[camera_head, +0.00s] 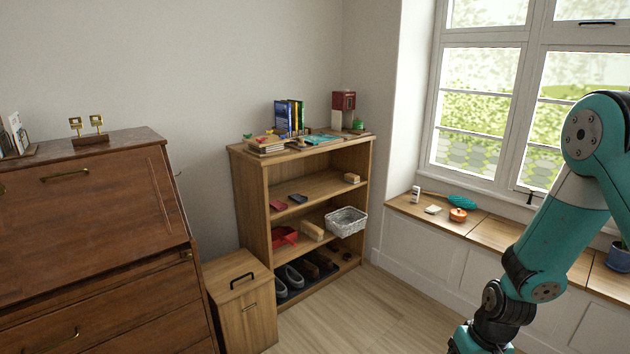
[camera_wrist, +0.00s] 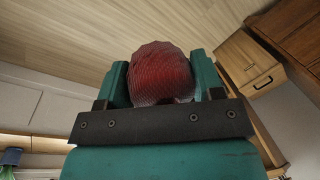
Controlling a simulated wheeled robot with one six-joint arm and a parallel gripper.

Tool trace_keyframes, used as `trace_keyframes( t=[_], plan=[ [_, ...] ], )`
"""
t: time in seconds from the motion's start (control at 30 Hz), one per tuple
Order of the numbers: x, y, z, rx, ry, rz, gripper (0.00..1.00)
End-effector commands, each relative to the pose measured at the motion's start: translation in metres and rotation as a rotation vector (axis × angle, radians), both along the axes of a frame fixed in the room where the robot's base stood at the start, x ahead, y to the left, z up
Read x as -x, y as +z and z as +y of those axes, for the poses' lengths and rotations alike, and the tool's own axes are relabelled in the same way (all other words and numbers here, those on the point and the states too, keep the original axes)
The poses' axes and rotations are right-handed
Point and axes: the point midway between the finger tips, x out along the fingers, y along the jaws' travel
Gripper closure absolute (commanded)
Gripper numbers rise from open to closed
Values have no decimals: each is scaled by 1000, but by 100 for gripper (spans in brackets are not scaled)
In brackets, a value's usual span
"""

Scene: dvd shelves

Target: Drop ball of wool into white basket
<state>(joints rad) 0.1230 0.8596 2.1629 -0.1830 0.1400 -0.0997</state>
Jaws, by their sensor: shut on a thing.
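A dark red ball of wool (camera_wrist: 162,72) sits between the two teal fingers of my gripper (camera_wrist: 162,84) in the wrist view. My gripper is shut on it, with wood flooring in the background. In the head view the gripper and the wool are out of frame; only my arm shows at the right. The white basket (camera_head: 346,222) stands at the right end of a middle shelf of the wooden bookcase, its front sticking out past the shelf edge. My arm is to the right of the basket and apart from it. The basket's inside is only partly visible.
The bookcase (camera_head: 287,189) holds a red bin (camera_head: 284,237), a wooden block (camera_head: 311,230) and shoes on its lower shelves. A wooden cabinet (camera_head: 241,303) and a dark bureau (camera_head: 98,240) stand left. A window bench (camera_head: 484,233) runs along the right. The floor (camera_head: 350,318) before the bookcase is clear.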

Motion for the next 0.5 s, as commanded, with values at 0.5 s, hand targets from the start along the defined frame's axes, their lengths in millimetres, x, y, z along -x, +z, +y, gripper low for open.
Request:
trace_keyframes(
  t=[0.5],
  plan=[
    [10,42,0,1,0,0,62]
  ],
)
